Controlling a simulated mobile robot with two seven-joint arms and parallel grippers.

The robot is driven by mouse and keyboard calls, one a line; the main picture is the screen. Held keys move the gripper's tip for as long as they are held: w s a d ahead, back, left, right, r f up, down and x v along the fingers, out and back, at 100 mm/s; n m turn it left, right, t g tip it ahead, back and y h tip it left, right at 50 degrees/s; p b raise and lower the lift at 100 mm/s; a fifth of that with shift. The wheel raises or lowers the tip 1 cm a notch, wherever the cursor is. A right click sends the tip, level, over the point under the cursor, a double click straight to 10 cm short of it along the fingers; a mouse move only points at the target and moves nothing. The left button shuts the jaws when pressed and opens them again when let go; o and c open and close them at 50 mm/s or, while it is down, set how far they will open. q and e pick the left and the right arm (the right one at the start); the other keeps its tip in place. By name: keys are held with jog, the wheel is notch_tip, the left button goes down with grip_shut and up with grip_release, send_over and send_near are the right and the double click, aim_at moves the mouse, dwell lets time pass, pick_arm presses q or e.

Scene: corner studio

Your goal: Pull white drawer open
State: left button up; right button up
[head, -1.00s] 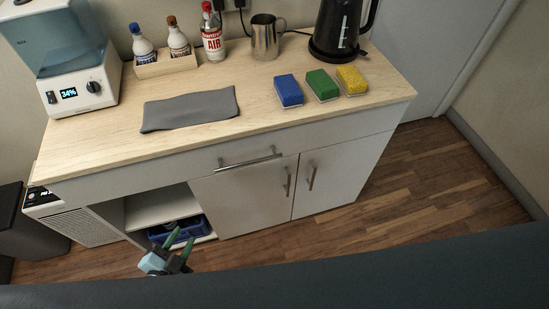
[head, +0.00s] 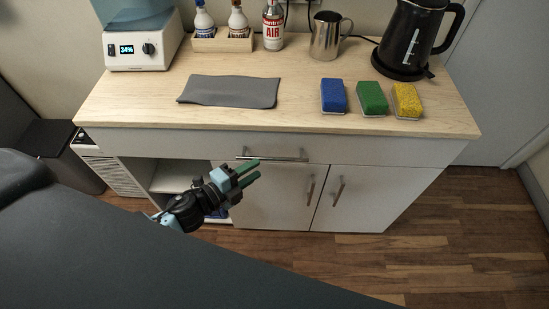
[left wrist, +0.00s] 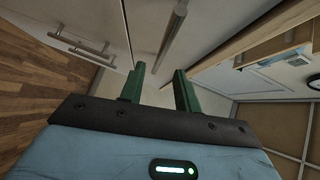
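The white drawer (head: 370,150) is a wide white front under the wooden countertop, and it looks closed. Its silver bar handle (head: 272,155) runs horizontally along the front. My left gripper (head: 258,168) is open and empty, with two green fingers pointing toward the handle's left part from just below it. In the left wrist view the gripper (left wrist: 159,69) has a clear gap between its fingers. The handle (left wrist: 174,32) lies ahead there, its lower end lined up with the gap. I cannot tell any contact. My right gripper is not in view.
Two cabinet doors with vertical handles (head: 339,191) lie below the drawer, beside an open shelf (head: 172,178). On the countertop (head: 300,112) are a grey cloth (head: 230,91), blue (head: 333,96), green and yellow sponges, a metal pitcher (head: 327,38) and a black kettle (head: 408,38).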

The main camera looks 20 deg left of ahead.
aim_at(272, 158)
pick_arm(q)
jog(key=x, duration=0.7)
jog(key=shift+w+d, duration=0.1)
jog(key=shift+w, duration=0.05)
jog(key=shift+c, duration=0.3)
grip_shut()
